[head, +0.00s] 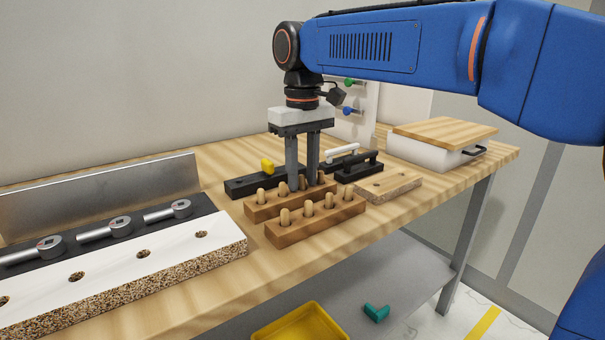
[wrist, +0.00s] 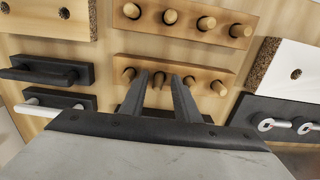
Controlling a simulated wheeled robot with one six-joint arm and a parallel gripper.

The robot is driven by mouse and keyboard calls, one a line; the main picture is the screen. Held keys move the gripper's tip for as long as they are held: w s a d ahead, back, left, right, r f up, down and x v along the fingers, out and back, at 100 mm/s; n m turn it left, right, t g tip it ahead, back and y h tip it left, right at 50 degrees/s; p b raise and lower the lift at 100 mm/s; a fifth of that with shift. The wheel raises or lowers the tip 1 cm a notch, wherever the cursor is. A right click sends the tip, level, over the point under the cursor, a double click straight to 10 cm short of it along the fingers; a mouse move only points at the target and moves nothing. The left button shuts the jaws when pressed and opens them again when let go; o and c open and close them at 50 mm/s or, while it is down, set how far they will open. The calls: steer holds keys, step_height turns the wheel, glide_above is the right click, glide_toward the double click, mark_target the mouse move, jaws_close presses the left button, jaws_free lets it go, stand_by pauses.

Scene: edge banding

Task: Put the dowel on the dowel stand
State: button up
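Two wooden blocks with upright dowels stand side by side: the near block (head: 320,224) and the far block (head: 268,211). Both also show in the wrist view, the near one at the top (wrist: 190,32) and the far one below it (wrist: 205,71). Each carries several light wooden dowels; I cannot tell which block is the dowel stand. My gripper (head: 303,188) points straight down at the far block. Its fingers are apart, with a dowel (wrist: 158,79) showing between them in the wrist view. I cannot tell whether they touch it. The fingers partly hide neighbouring dowels.
A white-topped chipboard panel with holes (head: 130,262) lies at left by metal fittings (head: 121,226). Dark holders (head: 252,184) stand behind the blocks. A small drilled board (head: 390,187) and a lidded white box (head: 430,150) are to the right.

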mark_target(303, 181)
step_height(303, 181, up, 12)
stand_by(0.7)
steer(key=s+d+f+m+t, duration=0.1)
steer(key=s+d+f+m, duration=0.1)
steer(key=s+d+f, duration=0.5)
steer(key=s+d+f+m+t, duration=0.1)
steer(key=s+d+f, duration=0.1)
steer(key=d+f, duration=0.65)
steer(key=s+d+f+m+t, duration=0.1)
steer(key=s+d+f+m, duration=0.1)
steer(key=s+d+f, duration=0.4)
steer(key=s+d+f+m+t, duration=0.1)
steer(key=s+d+f, duration=0.5)
steer(key=f, duration=0.5)
steer(key=shift+s+d+m+t, duration=0.15)
steer(key=shift+s+m+t, duration=0.25)
